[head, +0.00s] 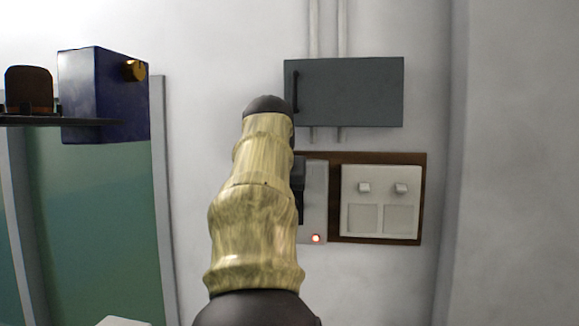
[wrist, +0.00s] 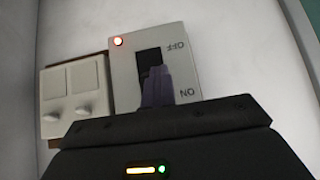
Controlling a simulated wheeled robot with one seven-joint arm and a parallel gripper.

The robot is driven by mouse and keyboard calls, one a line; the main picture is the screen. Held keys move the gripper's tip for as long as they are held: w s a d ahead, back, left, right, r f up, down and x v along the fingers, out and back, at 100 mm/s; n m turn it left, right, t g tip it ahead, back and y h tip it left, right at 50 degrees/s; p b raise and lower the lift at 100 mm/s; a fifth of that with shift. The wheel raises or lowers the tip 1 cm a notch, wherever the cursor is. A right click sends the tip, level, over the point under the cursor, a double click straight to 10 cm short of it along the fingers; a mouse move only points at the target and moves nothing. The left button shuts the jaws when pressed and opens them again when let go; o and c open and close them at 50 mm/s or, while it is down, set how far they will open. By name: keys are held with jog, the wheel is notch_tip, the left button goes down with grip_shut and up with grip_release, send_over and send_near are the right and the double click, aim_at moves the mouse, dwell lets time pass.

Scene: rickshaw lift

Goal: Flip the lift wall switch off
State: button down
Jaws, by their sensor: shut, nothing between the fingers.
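The lift wall switch (wrist: 180,60) is a light grey plate with a dark slot, OFF and ON labels and a lit red lamp. The wrist view shows it upside down, with OFF near the lamp and ON at the other end. My gripper (wrist: 156,76) is shut and empty, its fingertips in front of the dark slot. Whether they touch the switch I cannot tell; they hide part of the slot and any lever. In the head view, the switch plate (head: 314,205) is partly hidden behind my arm, with its red lamp at the bottom.
A white double switch panel (head: 381,201) on a brown board sits right of the lift switch. A grey wall box (head: 345,92) is above. At left, a shelf (head: 30,121) holds a blue box (head: 100,95) and a brown object (head: 29,89). A wall corner stands at right.

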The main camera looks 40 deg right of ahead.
jog(key=s+a+r+h+p, duration=0.1)
jog(key=s+r+h+p, duration=0.15)
jog(key=r, duration=0.85)
jog(key=shift+m+y, duration=0.3)
jog(key=shift+y, duration=0.15)
jog(key=p+x, duration=0.2)
jog(key=x, duration=0.7)
jog(key=shift+f, duration=0.4)
jog(key=shift+s+a+f, duration=0.2)
jog(key=shift+a+f, duration=0.25)
jog(key=shift+f, duration=0.2)
jog(key=shift+s+f, duration=0.35)
jog(key=shift+f, duration=0.3)
jog(key=shift+s+a+f, duration=0.1)
jog(key=shift+f, duration=0.05)
jog(key=shift+a+t+b, duration=0.1)
jog(key=shift+t+b, duration=0.2)
jog(key=shift+b, duration=0.1)
